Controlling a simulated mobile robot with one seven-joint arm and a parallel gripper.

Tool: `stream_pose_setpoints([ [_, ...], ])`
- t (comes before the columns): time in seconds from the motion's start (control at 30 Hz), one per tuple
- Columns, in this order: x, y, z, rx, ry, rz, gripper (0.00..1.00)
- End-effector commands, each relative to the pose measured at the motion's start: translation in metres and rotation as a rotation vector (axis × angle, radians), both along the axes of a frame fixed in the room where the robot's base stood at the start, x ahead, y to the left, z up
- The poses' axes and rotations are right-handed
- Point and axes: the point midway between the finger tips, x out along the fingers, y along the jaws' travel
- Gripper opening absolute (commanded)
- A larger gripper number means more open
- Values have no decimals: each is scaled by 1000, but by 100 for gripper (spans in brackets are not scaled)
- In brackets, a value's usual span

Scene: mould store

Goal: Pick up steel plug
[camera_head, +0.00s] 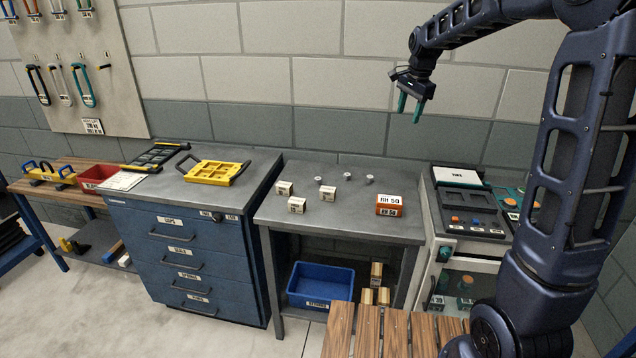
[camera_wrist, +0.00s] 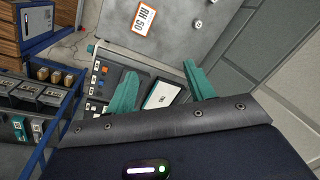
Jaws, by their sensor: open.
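Several small objects stand on the grey metal table (camera_head: 340,222). Three small grey, round-headed pieces that look like steel plugs stand near its back: a left one (camera_head: 319,180), a middle one (camera_head: 347,176) and a right one (camera_head: 369,178). One small round grey piece (camera_wrist: 198,24) also shows near the top of the wrist view. My gripper (camera_head: 410,109) has teal fingers, is open and empty, and hangs high above and to the right of the plugs. Both fingers show apart in the wrist view (camera_wrist: 162,82).
Small pale labelled blocks (camera_head: 297,204) and an orange "RH 50" box (camera_head: 389,205) share the tabletop. A blue bin (camera_head: 320,284) sits below. A blue drawer cabinet (camera_head: 200,250) stands left; a grey instrument unit (camera_head: 468,205) stands right. A wall is close behind.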

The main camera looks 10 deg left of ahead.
Motion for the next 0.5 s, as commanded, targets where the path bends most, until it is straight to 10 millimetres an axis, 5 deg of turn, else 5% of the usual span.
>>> stream_pose_setpoints([
  [0.5, 101, 141, -88, 13, 112, -325, 53],
])
